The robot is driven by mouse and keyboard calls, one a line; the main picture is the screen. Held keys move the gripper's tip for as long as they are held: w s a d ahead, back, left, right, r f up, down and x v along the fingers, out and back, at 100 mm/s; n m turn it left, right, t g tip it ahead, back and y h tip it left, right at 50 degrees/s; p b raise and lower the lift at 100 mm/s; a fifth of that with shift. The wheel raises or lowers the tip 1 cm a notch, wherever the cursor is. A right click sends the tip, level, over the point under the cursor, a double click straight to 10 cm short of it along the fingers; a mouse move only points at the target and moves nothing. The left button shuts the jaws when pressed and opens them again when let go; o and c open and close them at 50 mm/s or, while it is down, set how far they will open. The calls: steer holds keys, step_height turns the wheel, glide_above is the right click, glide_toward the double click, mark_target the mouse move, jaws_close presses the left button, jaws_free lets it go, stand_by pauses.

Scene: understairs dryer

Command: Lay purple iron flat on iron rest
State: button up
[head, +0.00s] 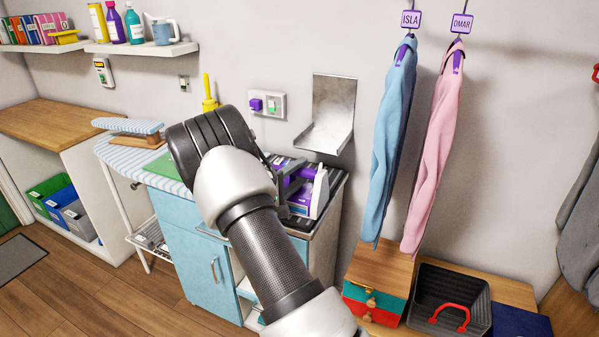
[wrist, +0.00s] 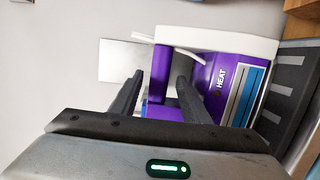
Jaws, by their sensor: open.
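The purple and white iron (head: 318,193) is on the dark top at the right end of the blue cabinet. In the wrist view the iron (wrist: 222,85) shows a "HEAT" label and a purple bar-shaped handle. My gripper (head: 292,188) is at the iron, partly hidden behind my own wrist. In the wrist view my gripper (wrist: 158,92) is open, with the handle in line between its fingers; whether they touch it I cannot tell. A bare metal bracket with a ledge (head: 322,137), which looks like the iron rest, is on the wall above and behind the iron.
A striped ironing board (head: 150,177) stands to the left. Blue (head: 389,150) and pink (head: 435,155) garments hang right of the bracket. A black tray (head: 450,290) sits lower right.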

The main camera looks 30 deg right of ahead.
steer(key=p+v, duration=0.2)
steer(key=v, duration=1.5)
steer(key=w+a+r+m+t+y, duration=0.2)
steer(key=w+a+r+t+y, duration=0.2)
steer(key=w+a+r+y, duration=0.4)
steer(key=s+a+r+y, duration=0.4)
steer(key=s+r+y, duration=0.2)
steer(key=r+y, duration=0.2)
steer(key=s+a+r+g+y, duration=0.2)
steer(key=s+r, duration=0.1)
steer(key=s, duration=1)
steer(key=s+d+f+m+g+h, duration=0.1)
steer(key=s+d+m+g, duration=0.15)
steer(key=s, duration=0.55)
steer(key=s+d+f+m+g+h, duration=0.1)
steer(key=s+d+f, duration=0.15)
steer(key=s, duration=0.65)
step_height(320, 180, up, 15)
steer(key=p, duration=1.5)
steer(key=shift+s+d+r+g, duration=0.25)
steer(key=shift+s+d+g, duration=0.05)
steer(key=shift+d+g, duration=0.05)
